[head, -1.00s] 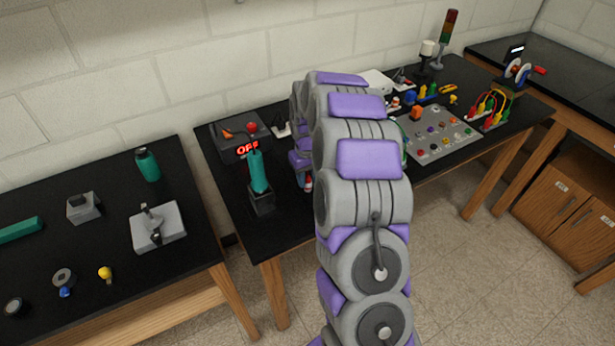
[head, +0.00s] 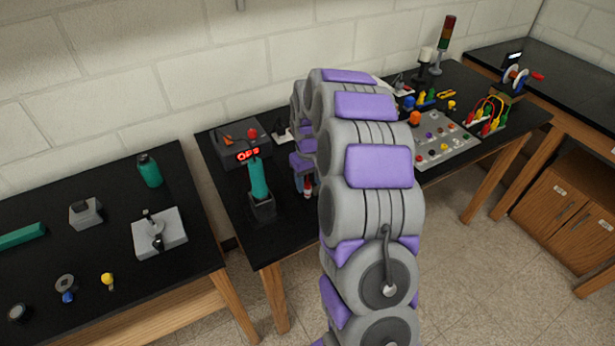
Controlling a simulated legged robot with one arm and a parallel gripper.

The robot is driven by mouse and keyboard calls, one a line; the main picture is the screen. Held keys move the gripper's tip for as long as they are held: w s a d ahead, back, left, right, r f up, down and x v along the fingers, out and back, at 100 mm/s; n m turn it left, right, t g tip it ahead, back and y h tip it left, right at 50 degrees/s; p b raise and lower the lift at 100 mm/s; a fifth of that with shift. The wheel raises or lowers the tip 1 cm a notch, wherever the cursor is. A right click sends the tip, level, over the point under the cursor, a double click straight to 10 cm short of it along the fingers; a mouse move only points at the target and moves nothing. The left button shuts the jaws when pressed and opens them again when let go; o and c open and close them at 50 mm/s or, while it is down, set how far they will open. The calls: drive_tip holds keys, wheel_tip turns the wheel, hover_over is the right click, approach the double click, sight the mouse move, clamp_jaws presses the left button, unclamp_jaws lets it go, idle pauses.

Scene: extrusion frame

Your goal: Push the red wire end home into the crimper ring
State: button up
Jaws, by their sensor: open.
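My arm fills the middle of the head view and reaches over the middle table. My gripper (head: 301,182) is at its far end, low over that table, partly hidden behind the arm links. The jaws are too small to make out well. A small upright piece with a red and white part (head: 308,186) shows right beside the gripper. I cannot tell whether it is the red wire end, or whether the two touch. I cannot make out a crimper ring; it may be hidden behind my arm.
A station with a lit red display (head: 241,143) and a green-handled tool in a black stand (head: 262,206) are left of my gripper. A panel with coloured buttons (head: 446,140) and coloured leads (head: 490,114) are to the right. A grey lever device (head: 158,233) sits on the left table.

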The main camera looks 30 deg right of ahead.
drive_tip(key=s+a+r+p, duration=0.1)
drive_tip(key=s+a, duration=0.3)
drive_tip(key=s, duration=0.9)
drive_tip(key=shift+s+r+p, duration=0.15)
drive_tip(key=shift+s+p, duration=0.05)
drive_tip(key=shift+p, duration=0.3)
